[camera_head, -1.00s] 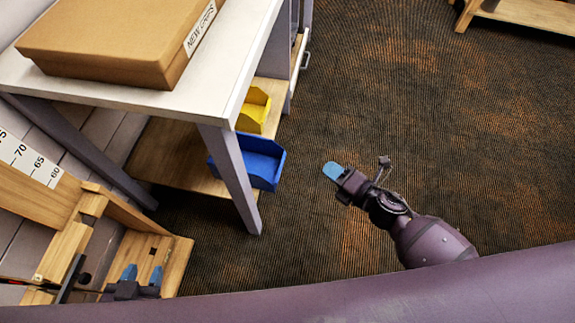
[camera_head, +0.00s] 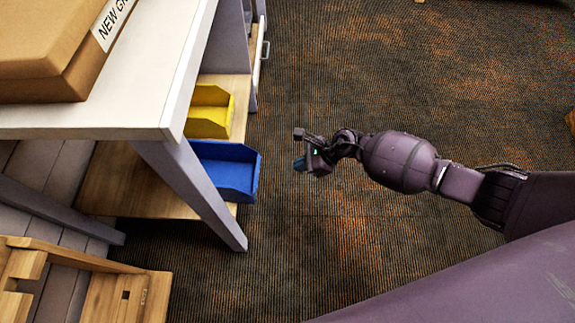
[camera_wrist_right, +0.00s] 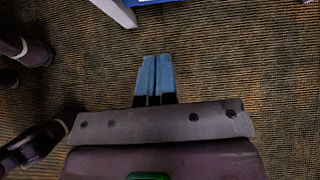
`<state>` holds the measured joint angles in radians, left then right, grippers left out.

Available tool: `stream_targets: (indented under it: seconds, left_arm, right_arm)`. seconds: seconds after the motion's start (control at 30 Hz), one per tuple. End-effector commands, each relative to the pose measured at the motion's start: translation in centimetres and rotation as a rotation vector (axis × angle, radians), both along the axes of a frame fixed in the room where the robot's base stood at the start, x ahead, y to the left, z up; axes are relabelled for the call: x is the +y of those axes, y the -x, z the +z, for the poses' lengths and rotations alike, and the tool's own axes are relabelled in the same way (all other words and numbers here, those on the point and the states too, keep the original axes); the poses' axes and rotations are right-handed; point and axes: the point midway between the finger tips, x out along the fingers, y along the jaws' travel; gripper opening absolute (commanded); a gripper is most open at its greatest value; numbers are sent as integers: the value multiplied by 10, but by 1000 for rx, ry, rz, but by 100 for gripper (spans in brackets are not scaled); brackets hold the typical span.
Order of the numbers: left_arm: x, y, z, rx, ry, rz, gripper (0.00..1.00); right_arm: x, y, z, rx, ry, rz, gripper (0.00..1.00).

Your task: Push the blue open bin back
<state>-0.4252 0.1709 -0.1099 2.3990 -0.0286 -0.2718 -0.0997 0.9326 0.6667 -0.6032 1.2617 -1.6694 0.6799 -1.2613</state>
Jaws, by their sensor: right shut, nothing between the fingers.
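The blue open bin (camera_head: 231,172) sits on the wooden lower shelf (camera_head: 130,185) under the white-topped table, and its front sticks out past the shelf edge. A small part of it shows at the top edge of the right wrist view (camera_wrist_right: 158,1). My right gripper (camera_head: 299,163) is to the right of the bin, over the carpet, with a gap between them. Its blue fingers (camera_wrist_right: 155,76) are together and empty in the right wrist view. My left gripper is out of view.
A yellow open bin (camera_head: 209,112) stands behind the blue one on the shelf. A table leg (camera_head: 195,190) slants down in front of the blue bin. A cardboard box (camera_head: 45,50) lies on the tabletop (camera_head: 165,60). Wooden stand (camera_head: 125,295) at lower left.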

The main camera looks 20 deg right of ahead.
Motion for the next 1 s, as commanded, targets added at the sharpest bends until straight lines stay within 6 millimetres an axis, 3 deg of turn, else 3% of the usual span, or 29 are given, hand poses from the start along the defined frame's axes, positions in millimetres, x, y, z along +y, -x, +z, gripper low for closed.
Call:
stream_targets:
  seconds: [0.5, 0.73, 1.0]
  left_arm:
    - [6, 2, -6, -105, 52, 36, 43]
    - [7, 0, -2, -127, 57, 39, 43]
    - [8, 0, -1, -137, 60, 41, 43]
  right_arm:
    - [62, -14, -70, 11, -5, -4, 0]
    - [89, -26, -62, 4, -5, -4, 0]
    - [98, -29, -62, 3, -4, -4, 0]
